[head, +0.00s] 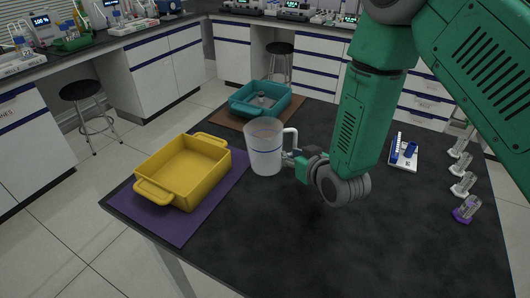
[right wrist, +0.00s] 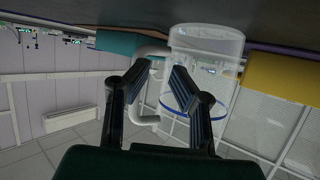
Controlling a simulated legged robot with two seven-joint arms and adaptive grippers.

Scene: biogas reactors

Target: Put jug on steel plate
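The jug (head: 265,148) is clear, with a white handle and a blue line. It stands upright on the dark table, right of the yellow tray. In the right wrist view, which is upside down, the jug (right wrist: 205,80) is just past the fingertips. My right gripper (head: 291,157) is at the handle side of the jug. In the wrist view its fingers (right wrist: 160,75) are parted, with the handle (right wrist: 148,118) partly behind and between them and a gap beside it. I cannot make out a steel plate. My left gripper is not in view.
A yellow tray (head: 183,169) sits on a purple mat (head: 222,190) at left. A teal bin (head: 243,108) holding a small grey item is on a brown mat behind the jug. A white-and-blue item (head: 405,151) and several small bottles stand at right. The table front is clear.

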